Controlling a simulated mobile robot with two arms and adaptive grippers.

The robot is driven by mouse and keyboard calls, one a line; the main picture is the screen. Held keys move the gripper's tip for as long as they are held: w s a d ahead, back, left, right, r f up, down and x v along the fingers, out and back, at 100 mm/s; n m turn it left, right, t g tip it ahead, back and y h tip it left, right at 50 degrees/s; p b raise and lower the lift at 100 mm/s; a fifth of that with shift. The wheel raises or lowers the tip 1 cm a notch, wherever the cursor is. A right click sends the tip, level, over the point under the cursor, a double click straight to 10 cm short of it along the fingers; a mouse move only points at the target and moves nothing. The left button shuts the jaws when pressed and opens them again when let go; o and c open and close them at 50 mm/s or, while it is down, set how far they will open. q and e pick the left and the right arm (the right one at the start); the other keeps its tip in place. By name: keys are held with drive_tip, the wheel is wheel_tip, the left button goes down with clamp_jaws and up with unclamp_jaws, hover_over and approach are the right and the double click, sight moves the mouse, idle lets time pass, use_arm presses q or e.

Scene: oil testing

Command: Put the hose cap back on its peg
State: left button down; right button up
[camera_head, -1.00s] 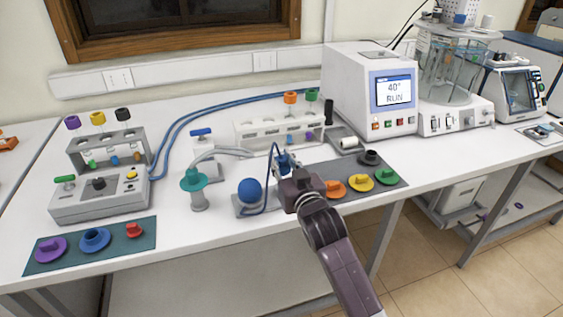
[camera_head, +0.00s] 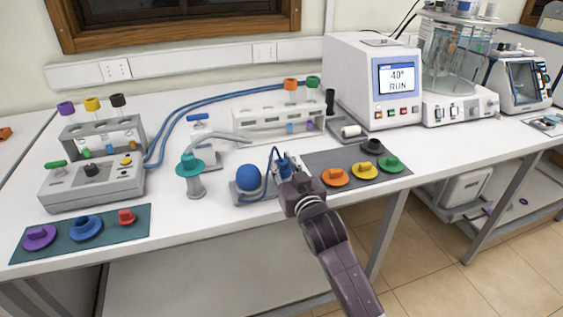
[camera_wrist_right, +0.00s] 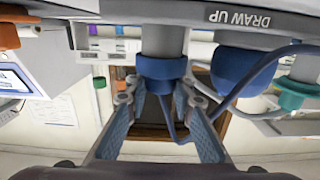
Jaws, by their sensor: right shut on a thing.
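The blue hose cap (camera_wrist_right: 162,72) is between the two fingers of my right gripper (camera_wrist_right: 160,105), which is shut on it. In the wrist view, which appears upside down, the cap is in line with the grey peg (camera_wrist_right: 165,40) and meets its end. I cannot tell how far over the peg it sits. A thin blue hose (camera_wrist_right: 222,112) loops from the cap toward the blue bulb (camera_wrist_right: 235,68). In the head view my right gripper (camera_head: 291,172) is just right of the bulb (camera_head: 249,177) and mostly covers the cap and peg. My left gripper is not in view.
A grey mat (camera_head: 315,161) with several coloured caps lies right of the gripper. A teal-topped grey post (camera_head: 194,185) stands left of the bulb. A white vial rack (camera_head: 262,127) is behind. The front table edge is close below.

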sight(284, 168)
drive_tip(key=shift+p, duration=0.6)
idle(0.9)
drive_tip(key=shift+f+b, duration=0.35)
drive_tip(key=shift+f, duration=0.2)
drive_tip(key=o, duration=0.8)
drive_tip(key=shift+c, duration=0.2)
drive_tip(key=shift+s, duration=0.1)
drive_tip(key=shift+s+d+r+p, duration=0.1)
drive_tip(key=shift+s+d+p, duration=0.1)
drive_tip(key=shift+s+p, duration=0.35)
drive_tip(key=shift+p+v, duration=1.35)
drive_tip(key=shift+v, duration=0.6)
drive_tip(key=p+v, duration=0.3)
drive_tip(key=v, duration=0.2)
drive_tip(key=shift+s+d, duration=0.15)
drive_tip(key=shift+s, duration=0.2)
